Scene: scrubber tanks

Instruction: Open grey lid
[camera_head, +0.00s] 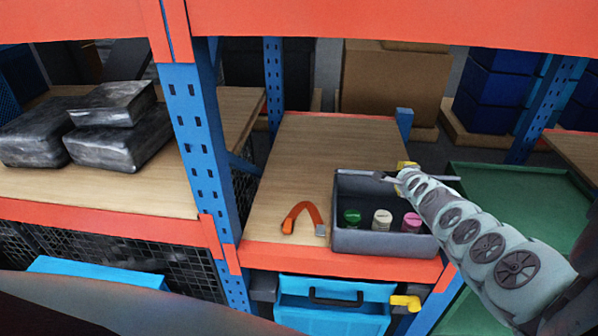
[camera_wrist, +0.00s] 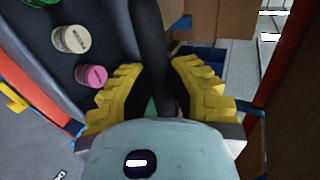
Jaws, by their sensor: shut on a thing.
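A dark grey open-topped box (camera_head: 385,243) stands at the front of the wooden shelf. Inside it are a green cap (camera_head: 352,217), a whitish-grey cap (camera_head: 382,219) and a pink cap (camera_head: 412,222). The whitish-grey cap (camera_wrist: 71,39) and pink cap (camera_wrist: 91,75) also show in the wrist view. My gripper (camera_head: 405,168) is at the box's back right rim. In the wrist view its yellow fingers (camera_wrist: 165,92) are on both sides of a dark grey upright edge (camera_wrist: 150,45). I cannot tell whether this is a lid or the box wall.
An orange-handled tool (camera_head: 304,216) lies left of the box. A blue rack post (camera_head: 200,140) stands further left, and an orange beam (camera_head: 380,20) crosses above. A green surface (camera_head: 500,190) lies to the right. The shelf behind the tool is clear.

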